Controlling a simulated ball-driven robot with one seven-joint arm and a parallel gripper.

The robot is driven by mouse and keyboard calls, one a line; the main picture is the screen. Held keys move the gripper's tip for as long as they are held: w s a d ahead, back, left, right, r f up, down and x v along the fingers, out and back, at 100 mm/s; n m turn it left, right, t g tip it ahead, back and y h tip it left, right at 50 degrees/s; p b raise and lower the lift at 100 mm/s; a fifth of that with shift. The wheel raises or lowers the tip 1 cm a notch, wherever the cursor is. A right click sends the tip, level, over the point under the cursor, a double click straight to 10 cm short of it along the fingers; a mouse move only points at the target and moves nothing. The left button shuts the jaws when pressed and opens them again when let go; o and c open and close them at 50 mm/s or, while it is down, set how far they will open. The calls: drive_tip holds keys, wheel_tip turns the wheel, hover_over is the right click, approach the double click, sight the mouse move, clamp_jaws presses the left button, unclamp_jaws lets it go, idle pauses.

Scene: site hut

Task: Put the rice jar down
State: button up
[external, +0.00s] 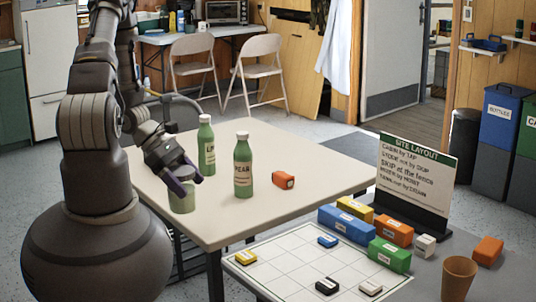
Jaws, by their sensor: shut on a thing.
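A short green jar (182,203), which I take to be the rice jar, is between the fingers of my gripper (184,181) in the external view. My gripper points down and is shut on the jar's upper part. No label on the jar can be read from here. The jar is upright, by the left edge of the pale table (285,155). I cannot tell whether its base touches the tabletop or hangs just above it.
Two green bottles, one (206,146) behind and one labelled PEAR (243,166), stand right of the jar. An orange block (283,180) lies farther right. A gridded board (300,258) with small blocks lies in front. The table's right half is clear.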

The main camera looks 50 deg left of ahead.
sight(195, 201)
wheel_tip(195, 201, down, 4)
drive_tip(key=shift+r, duration=0.25)
drive_tip(key=w+a+f+b, duration=0.1)
drive_tip(key=w, duration=0.4)
drive_tip(key=w+a+f+b, duration=0.1)
drive_tip(key=w+a+f, duration=0.1)
drive_tip(key=w, duration=0.3)
drive_tip(key=w+a+f+b, duration=0.1)
drive_tip(key=w+a+f, duration=0.1)
drive_tip(key=w, duration=0.3)
drive_tip(key=shift+w+a+f, duration=0.1)
drive_tip(key=shift+a, duration=0.1)
drive_tip(key=o, duration=1.2)
drive_tip(key=shift+o, duration=0.2)
